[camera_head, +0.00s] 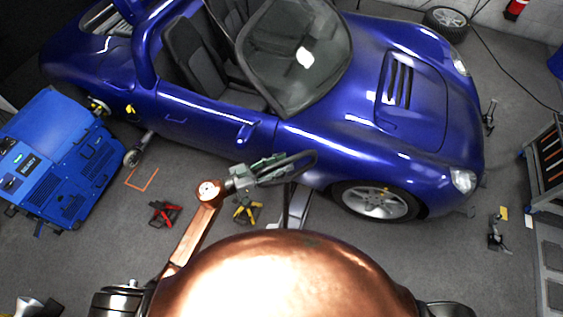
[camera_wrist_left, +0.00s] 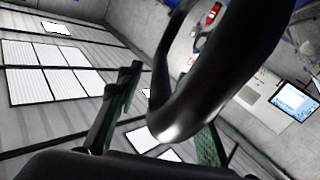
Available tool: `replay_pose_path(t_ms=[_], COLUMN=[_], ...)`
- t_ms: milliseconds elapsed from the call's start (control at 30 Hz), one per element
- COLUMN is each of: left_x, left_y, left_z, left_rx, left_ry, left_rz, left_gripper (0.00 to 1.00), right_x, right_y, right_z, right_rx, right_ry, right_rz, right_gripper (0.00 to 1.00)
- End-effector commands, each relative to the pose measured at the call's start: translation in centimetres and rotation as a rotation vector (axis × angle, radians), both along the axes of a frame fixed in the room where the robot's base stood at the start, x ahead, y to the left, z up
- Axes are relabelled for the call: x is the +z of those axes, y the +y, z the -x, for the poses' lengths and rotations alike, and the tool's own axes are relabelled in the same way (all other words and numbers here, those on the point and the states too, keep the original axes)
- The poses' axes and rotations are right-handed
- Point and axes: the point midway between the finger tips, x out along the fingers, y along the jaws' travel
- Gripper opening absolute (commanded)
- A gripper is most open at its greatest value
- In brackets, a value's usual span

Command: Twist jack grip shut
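My left gripper (camera_head: 278,167) reaches over the floor beside the blue car's near side. A black curved bar, apparently the jack grip (camera_head: 312,164), loops out at its fingers. Below it a grey metal jack (camera_head: 296,208) stands partly hidden by my body and arm. In the left wrist view the thick black bar (camera_wrist_left: 215,88) passes between the two green fingers of my gripper (camera_wrist_left: 165,108). The fingers are spread, with a visible gap between the left finger and the bar. My right gripper is out of view.
The blue sports car (camera_head: 330,130) fills the space ahead, close to the gripper. A blue machine (camera_head: 62,160) stands at left. Red pliers (camera_head: 164,212) and a yellow-handled tool (camera_head: 246,211) lie on the floor. A tool cabinet (camera_head: 545,165) stands at right.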

Motion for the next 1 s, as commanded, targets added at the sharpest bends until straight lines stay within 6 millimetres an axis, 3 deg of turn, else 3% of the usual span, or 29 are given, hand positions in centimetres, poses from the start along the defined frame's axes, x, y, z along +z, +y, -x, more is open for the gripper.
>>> replay_pose_path(t_ms=[233, 700, 1000], left_x=[-0.03, -0.03, -0.02], left_y=[-0.04, -0.02, -0.01], left_z=[-0.03, -0.01, -0.01], left_rx=[0.000, 0.000, 0.000], left_ry=[0.000, 0.000, 0.000], left_rz=[0.000, 0.000, 0.000], left_gripper=[0.32, 0.00, 0.00], right_x=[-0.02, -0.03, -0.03], right_y=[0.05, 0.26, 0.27], right_z=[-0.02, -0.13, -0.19], right_rx=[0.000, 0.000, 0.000], right_ry=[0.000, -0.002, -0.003], right_rz=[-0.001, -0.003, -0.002], right_gripper=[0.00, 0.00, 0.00])
